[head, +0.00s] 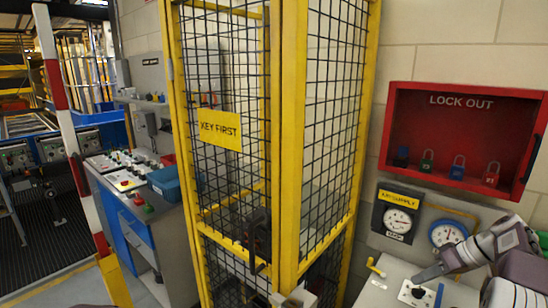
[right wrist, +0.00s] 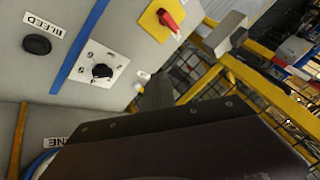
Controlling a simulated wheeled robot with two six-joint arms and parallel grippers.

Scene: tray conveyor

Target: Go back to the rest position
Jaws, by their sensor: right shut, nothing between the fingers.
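My right gripper (head: 428,273) is shut and empty. In the head view it comes in from the right, just over a light grey control panel (head: 376,291). A black rotary knob (head: 415,292) on a white plate lies close below its tips; I cannot tell whether they touch. In the right wrist view, the dark gripper body fills the lower middle. The panel there shows the knob (right wrist: 102,71), a black button (right wrist: 37,44) labelled BLEED and a red switch (right wrist: 168,20) on a yellow plate. My left gripper is not in view.
A yellow-framed mesh cage (head: 289,150) with a KEY FIRST sign stands in the middle. A control desk (head: 150,225) and conveyor (head: 45,225) are at left.

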